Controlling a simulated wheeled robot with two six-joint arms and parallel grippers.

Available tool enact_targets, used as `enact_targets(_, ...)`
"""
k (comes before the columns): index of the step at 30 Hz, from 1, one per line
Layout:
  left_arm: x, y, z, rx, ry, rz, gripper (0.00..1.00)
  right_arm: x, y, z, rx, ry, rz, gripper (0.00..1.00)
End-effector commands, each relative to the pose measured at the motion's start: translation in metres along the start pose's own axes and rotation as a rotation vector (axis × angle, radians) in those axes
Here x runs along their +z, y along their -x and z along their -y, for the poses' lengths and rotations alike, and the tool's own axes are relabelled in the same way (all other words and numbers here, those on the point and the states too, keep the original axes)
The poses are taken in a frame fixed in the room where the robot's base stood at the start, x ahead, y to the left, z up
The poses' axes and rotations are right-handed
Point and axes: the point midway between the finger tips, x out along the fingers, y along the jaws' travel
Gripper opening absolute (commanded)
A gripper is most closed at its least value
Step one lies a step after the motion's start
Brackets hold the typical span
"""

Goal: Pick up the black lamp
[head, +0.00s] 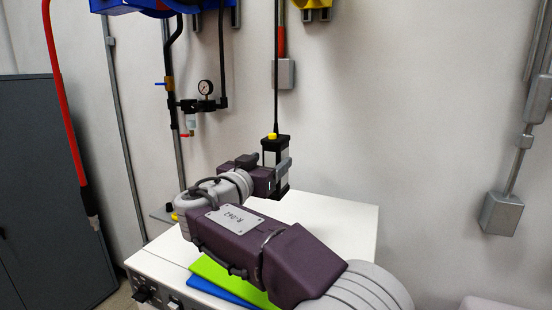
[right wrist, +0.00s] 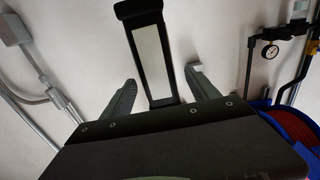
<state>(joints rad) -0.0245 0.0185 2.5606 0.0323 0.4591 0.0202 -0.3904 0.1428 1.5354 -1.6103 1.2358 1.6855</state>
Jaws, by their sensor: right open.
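The black lamp (head: 271,145), a tall black frame with a pale panel and a yellow piece at its top, is upright near the back of the white cart top (head: 340,222). My gripper partly hides it, and I cannot tell whether its base rests on the cart. My right gripper (head: 277,170) is at the lamp, with a grey finger beside it. In the right wrist view the lamp (right wrist: 150,52) stands between the two open fingers of my right gripper (right wrist: 160,78), with gaps visible on both sides. My left gripper is not in view.
A green sheet (head: 206,268) and a blue sheet (head: 207,288) lie on the cart under my right arm. A pressure gauge (head: 205,88) and pipes are on the wall behind. A dark cabinet (head: 45,190) stands at left. The cart's right side is clear.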

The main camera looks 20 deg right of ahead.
Motion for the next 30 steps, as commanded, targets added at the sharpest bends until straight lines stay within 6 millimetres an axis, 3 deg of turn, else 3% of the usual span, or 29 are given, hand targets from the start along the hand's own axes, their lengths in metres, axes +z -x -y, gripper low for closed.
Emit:
enact_targets(1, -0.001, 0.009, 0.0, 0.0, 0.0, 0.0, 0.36, -0.004, -0.006, -0.001, 0.002, 0.002, 0.002, 0.69)
enact_targets(6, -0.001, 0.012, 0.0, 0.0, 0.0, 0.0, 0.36, -0.002, -0.012, 0.0, 0.001, 0.002, 0.002, 0.69)
enact_targets(12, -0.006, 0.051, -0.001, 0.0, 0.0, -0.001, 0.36, -0.01, -0.043, -0.003, 0.004, 0.004, 0.004, 0.69)
enact_targets(16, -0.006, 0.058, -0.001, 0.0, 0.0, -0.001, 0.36, -0.005, -0.059, -0.002, 0.001, 0.002, 0.003, 0.69)
enact_targets(23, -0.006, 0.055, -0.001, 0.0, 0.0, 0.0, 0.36, -0.001, -0.062, -0.001, -0.001, 0.0, 0.002, 0.69)
enact_targets(30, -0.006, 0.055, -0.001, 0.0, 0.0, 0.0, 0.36, -0.001, -0.061, -0.001, -0.001, 0.0, 0.002, 0.05)
